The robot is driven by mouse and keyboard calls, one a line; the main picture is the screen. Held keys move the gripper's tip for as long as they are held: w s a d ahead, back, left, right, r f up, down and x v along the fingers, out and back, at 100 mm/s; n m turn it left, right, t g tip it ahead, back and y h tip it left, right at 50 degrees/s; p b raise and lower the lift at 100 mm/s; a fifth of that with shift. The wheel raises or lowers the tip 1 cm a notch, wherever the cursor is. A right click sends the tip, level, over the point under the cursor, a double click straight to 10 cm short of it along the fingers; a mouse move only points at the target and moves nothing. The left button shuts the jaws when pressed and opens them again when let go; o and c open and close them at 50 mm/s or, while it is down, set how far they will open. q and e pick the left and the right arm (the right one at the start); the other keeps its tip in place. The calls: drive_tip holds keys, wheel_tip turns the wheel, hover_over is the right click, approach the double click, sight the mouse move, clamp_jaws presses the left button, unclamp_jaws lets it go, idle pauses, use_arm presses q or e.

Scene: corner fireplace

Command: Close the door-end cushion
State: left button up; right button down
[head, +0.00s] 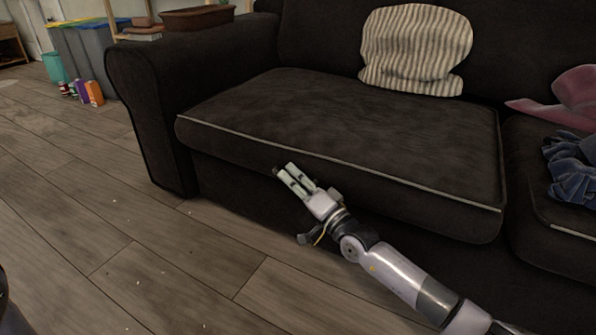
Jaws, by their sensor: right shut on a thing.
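The door-end cushion (330,125) is a dark seat cushion with light piping along its front edge, on the left part of the dark sofa. It appears to lie about flat, next to the left armrest. My right gripper (284,170) comes in from the lower right, with its fingers against the front face of the cushion, below the piping. It is shut on the cushion's front; the fingertips' exact hold is hard to see. My left gripper is not in view.
A striped pillow (416,50) leans on the backrest. The sofa's left armrest (150,95) stands beside the cushion. Bins and small boxes (93,93) stand behind left. The wooden floor in front is mostly clear.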

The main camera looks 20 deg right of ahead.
drive_tip(key=shift+f, duration=0.65)
drive_tip(key=c, duration=2)
unclamp_jaws()
drive_tip(key=shift+s+f, duration=0.1)
drive_tip(key=shift+f, duration=0.05)
drive_tip(key=shift+o, duration=0.2)
drive_tip(key=v, duration=1.2)
drive_tip(key=shift+r, duration=0.3)
